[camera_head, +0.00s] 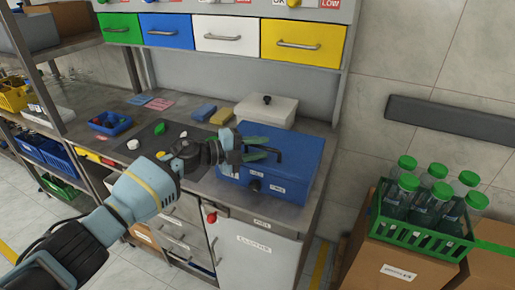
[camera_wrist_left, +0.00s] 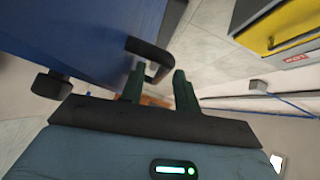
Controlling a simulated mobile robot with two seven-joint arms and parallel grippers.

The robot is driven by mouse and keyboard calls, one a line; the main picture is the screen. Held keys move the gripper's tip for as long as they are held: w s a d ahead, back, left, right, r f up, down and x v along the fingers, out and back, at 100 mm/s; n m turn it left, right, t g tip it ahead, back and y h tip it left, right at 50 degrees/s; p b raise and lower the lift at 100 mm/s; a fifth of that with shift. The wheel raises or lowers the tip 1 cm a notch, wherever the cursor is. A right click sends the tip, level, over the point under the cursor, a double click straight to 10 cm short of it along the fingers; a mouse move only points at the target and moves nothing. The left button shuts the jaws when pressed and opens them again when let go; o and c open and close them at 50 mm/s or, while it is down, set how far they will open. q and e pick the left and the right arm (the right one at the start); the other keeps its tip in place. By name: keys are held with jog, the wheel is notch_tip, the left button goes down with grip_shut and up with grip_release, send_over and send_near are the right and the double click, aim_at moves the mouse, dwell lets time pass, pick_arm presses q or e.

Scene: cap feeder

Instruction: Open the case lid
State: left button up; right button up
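The blue case (camera_head: 299,160) stands on the counter with its lid down. A black handle (camera_head: 279,152) is on its top and a dark round knob (camera_head: 254,186) is on its front. My left gripper (camera_head: 256,148) is over the left part of the lid, its green fingers pointing at the handle. In the left wrist view, the gripper (camera_wrist_left: 159,88) is open, with the bent end of the black handle (camera_wrist_left: 152,52) near and partly between the fingertips. I cannot tell whether they touch. The case (camera_wrist_left: 85,38) fills the upper left there. My right gripper is not in view.
A white lidded box (camera_head: 266,112) stands behind the case. Left on the counter are a blue tray (camera_head: 110,124), a dark mat with small items, and sponges (camera_head: 203,112). Drawers (camera_head: 219,34) hang above. A green bottle crate (camera_head: 420,238) sits on cartons at right.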

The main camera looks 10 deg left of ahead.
pick_arm(q)
grip_shut()
jog(key=shift+r, duration=0.1)
